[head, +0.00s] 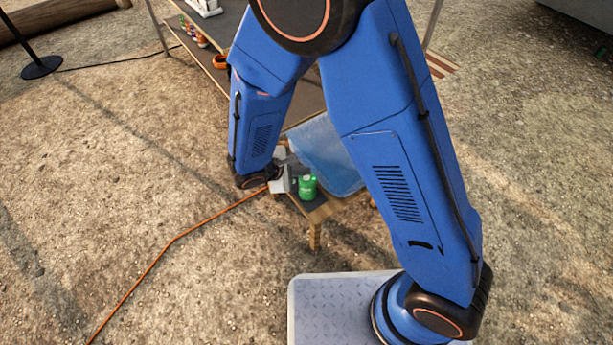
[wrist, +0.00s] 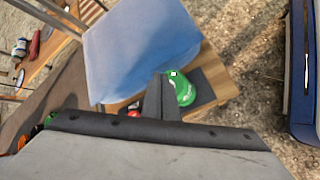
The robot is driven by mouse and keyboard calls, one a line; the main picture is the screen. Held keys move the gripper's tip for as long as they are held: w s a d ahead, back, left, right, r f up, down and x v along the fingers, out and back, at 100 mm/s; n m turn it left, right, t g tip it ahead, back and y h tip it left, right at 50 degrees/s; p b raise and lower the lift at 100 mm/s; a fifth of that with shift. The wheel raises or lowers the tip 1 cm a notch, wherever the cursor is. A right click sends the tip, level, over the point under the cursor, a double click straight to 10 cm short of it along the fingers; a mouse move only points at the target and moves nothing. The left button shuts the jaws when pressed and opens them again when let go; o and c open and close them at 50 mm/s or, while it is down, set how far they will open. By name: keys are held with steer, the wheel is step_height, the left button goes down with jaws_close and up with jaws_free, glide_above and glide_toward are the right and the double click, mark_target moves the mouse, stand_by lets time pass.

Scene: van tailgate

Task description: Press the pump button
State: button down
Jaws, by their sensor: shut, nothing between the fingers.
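A green canister-like thing (head: 308,187) stands on a small wooden stand (head: 315,228) beside a translucent blue container (head: 325,150). In the wrist view the green thing (wrist: 185,88) has a small white square on its top. I cannot tell for sure which part is the pump button. My gripper (head: 290,172) is just left of the green thing in the head view. In the wrist view the dark fingers (wrist: 163,82) are shut and empty, with their tips close beside the green thing; contact is unclear. The fingers hide part of it.
A small red thing (wrist: 133,113) shows beside the fingers, partly hidden. A shelf (head: 205,55) with small coloured items and an orange bowl (head: 220,61) stands behind. An orange cord (head: 170,242) runs over the gravel. Open ground lies to the left.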

steer(key=shift+f, duration=0.35)
steer(key=shift+f, duration=0.15)
stand_by(0.4)
steer(key=shift+r, duration=0.65)
step_height(320, 180, up, 6)
stand_by(0.8)
stand_by(0.4)
